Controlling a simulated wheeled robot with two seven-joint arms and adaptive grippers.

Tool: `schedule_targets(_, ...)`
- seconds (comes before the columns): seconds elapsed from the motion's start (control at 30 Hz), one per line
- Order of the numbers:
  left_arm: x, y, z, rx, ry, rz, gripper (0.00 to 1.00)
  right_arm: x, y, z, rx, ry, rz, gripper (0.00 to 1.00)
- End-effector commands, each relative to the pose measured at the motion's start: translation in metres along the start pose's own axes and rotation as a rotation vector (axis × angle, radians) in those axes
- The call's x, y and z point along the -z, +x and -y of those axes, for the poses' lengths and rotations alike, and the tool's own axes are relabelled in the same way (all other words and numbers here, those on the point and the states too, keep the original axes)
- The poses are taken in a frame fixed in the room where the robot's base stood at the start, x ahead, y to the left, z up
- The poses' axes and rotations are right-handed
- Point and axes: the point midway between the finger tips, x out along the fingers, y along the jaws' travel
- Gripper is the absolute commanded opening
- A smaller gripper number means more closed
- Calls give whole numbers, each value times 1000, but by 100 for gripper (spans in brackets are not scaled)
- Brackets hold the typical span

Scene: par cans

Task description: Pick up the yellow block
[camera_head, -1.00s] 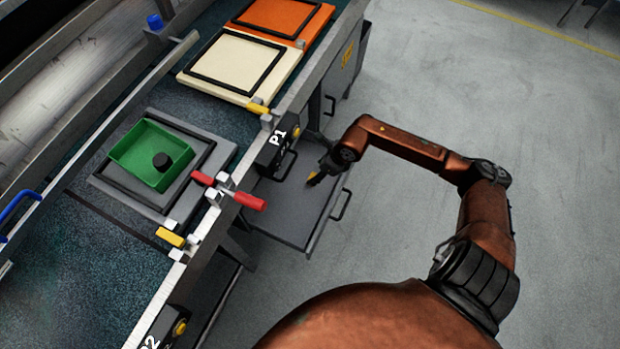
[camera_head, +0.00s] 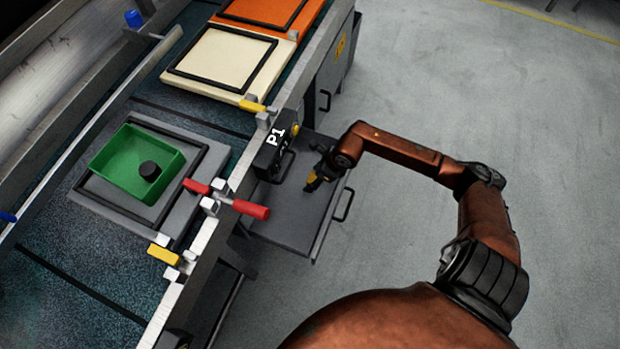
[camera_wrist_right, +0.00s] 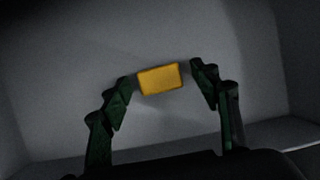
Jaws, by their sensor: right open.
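The yellow block (camera_wrist_right: 158,79) shows in the right wrist view against a grey surface, between the tips of my right gripper (camera_wrist_right: 160,85). The gripper is open; its dark fingers stand at either side of the block with small gaps. In the head view my right gripper (camera_head: 318,172) reaches down into an open grey drawer (camera_head: 285,215) under the bench. A small yellow patch (camera_head: 312,182) shows at its fingertips, partly covered by the gripper. I cannot tell how firmly the block rests on the drawer floor. My left gripper is not in view.
The bench above holds a green bin (camera_head: 110,160) with a black puck (camera_head: 150,171), a red-handled clamp (camera_head: 250,209), and cream (camera_head: 185,82) and orange (camera_head: 315,22) framed boards. The floor at right is clear.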

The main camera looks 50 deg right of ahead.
Motion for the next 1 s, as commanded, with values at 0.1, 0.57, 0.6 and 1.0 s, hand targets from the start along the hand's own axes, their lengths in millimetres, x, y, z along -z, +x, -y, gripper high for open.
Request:
schedule_targets(0.1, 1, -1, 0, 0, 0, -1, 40, -1, -1, 0, 1, 0, 1, 56)
schedule_targets(0.57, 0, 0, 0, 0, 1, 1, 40, -1, -1, 0, 1, 0, 1, 28)
schedule_targets(0.6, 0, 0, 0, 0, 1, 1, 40, -1, -1, 0, 1, 0, 1, 26)
schedule_targets(1.0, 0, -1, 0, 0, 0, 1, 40, -1, -2, 0, 1, -1, 1, 15)
